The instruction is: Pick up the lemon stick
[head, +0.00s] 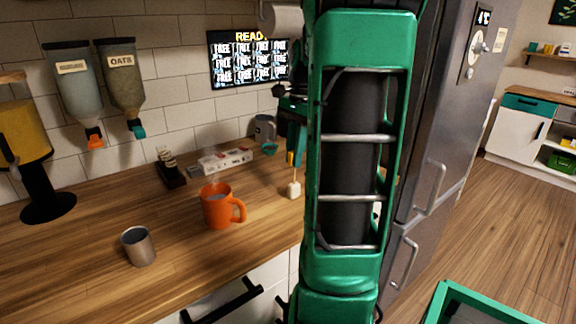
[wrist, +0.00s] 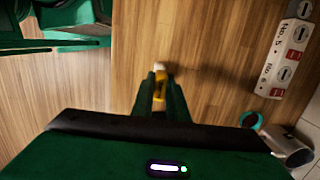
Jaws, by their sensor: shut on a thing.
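The lemon stick (wrist: 160,83) shows in the wrist view as a yellow piece with a pale end. My gripper (wrist: 161,92) is shut on it, with one green finger on each side. In the head view the yellow part (head: 291,158) shows under my gripper, just left of my arm. A thin stem runs down from it to a pale block (head: 293,190) low over the wooden counter. I cannot tell whether the block touches the counter. My green arm hides part of the gripper in the head view.
An orange mug (head: 217,206) and a grey metal cup (head: 138,246) stand on the counter (head: 80,265). A white switch strip (head: 226,160) lies near the tiled wall. A grey fridge (head: 440,130) stands to the right. The counter's front left is clear.

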